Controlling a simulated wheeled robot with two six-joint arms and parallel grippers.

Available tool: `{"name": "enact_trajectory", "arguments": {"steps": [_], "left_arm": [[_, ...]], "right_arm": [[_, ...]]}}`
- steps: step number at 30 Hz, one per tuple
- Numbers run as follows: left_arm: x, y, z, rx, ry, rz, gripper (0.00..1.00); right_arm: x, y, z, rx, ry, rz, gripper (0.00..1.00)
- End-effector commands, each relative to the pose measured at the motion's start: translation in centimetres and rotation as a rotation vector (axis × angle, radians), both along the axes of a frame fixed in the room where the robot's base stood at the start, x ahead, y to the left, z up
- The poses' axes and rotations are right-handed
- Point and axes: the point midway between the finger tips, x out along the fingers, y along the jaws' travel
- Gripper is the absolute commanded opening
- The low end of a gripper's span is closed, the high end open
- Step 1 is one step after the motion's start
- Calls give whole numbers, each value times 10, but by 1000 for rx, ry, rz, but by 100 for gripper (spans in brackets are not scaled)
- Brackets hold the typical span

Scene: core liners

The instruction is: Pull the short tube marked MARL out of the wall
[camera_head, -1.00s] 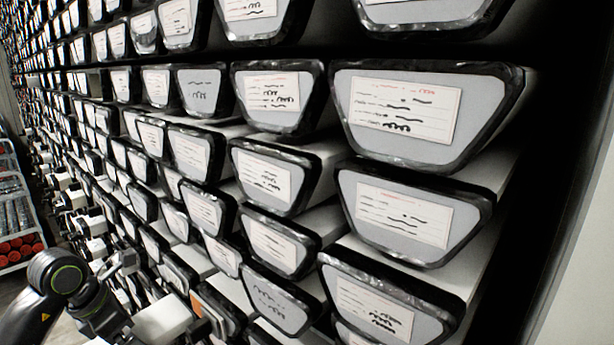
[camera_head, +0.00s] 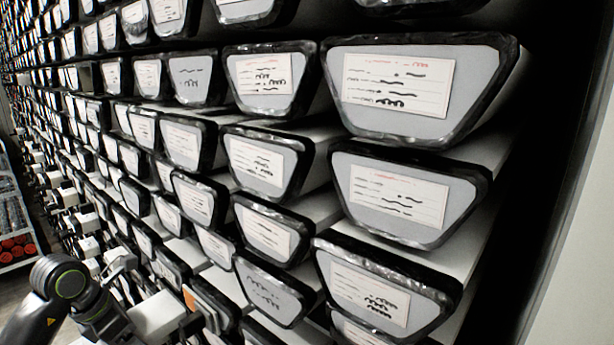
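A wall of liner tubes seen end-on fills the view, with grey trapezoid end faces, dark rims and white handwritten labels. The writing is scribbled and I cannot read MARL on any of them, so I cannot pick out the short tube. My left arm comes in at the lower left. What looks like my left gripper (camera_head: 190,324) is at its end, close to the lower tubes, with its fingers too small and dark to read. My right gripper is not in view.
Large tube ends (camera_head: 415,88) stand nearest at the right, on white shelves (camera_head: 465,235). A pale panel (camera_head: 580,220) bounds the wall at the far right. A rack with red round items (camera_head: 16,247) stands at the left edge, beside a strip of floor.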

Motion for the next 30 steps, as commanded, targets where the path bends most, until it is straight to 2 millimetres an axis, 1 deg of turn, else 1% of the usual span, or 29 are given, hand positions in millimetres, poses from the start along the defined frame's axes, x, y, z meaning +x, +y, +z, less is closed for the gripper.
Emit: {"name": "enact_trajectory", "arguments": {"steps": [1, 6, 7, 8, 9, 30], "left_arm": [[0, 0, 0, 0, 0, 0, 49], [0, 0, 0, 0, 0, 0, 27], [1, 0, 2, 1, -5, -1, 25], [1, 0, 2, 1, -5, -1, 19], [1, 0, 2, 1, -5, -1, 17], [-1, 2, 2, 2, -4, 2, 17]], "right_arm": [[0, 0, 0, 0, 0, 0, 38], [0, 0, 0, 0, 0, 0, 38], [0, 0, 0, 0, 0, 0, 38], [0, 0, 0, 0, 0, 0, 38], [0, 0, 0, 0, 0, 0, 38], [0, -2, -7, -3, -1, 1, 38]]}}
